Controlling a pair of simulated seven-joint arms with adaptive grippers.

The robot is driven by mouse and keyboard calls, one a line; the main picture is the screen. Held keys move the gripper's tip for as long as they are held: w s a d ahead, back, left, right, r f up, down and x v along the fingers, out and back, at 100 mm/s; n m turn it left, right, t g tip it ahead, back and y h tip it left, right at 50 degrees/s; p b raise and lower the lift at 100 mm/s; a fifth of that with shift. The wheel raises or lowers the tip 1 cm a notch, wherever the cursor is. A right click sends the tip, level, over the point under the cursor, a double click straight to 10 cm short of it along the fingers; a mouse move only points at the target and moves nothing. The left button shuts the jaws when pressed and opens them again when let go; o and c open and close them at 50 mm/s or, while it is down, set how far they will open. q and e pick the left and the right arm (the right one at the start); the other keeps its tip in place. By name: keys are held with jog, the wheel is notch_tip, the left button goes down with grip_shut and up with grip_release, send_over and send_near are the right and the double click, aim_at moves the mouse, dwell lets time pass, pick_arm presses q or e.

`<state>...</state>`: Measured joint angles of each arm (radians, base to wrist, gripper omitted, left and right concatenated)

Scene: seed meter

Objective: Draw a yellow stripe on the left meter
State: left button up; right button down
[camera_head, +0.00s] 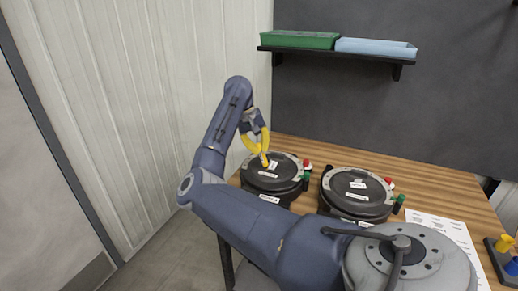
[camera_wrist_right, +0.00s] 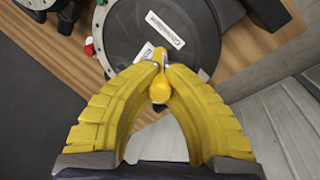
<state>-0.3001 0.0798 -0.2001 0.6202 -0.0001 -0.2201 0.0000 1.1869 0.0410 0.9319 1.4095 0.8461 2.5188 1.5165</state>
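The left meter (camera_head: 268,173) is a round dark device with a black lid, white labels, and red and green knobs at its right side. It fills the top middle of the right wrist view (camera_wrist_right: 190,25). My right gripper (camera_head: 261,146), with yellow fingers, is above this lid. It is shut on a yellow marker (camera_wrist_right: 159,90), which also shows in the head view (camera_head: 264,159). The marker points down at the lid beside a small white label. I cannot tell whether its tip touches. No yellow stripe is visible on the lid. My left gripper is not in view.
A second, similar meter (camera_head: 357,192) stands to the right on the wooden table (camera_head: 420,179). A printed white sheet (camera_head: 450,232) and a holder with yellow and blue items (camera_head: 504,258) lie farther right. A wall shelf (camera_head: 335,54) carries green and blue trays.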

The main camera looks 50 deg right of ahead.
jog(key=shift+s+d, duration=0.1)
jog(key=shift+s, duration=0.65)
dwell(0.9)
jog(key=shift+s+d, duration=0.2)
jog(key=shift+s, duration=0.25)
jog(key=shift+s+d, duration=0.2)
jog(key=shift+s, duration=0.25)
dwell(1.4)
jog(key=shift+r, duration=3)
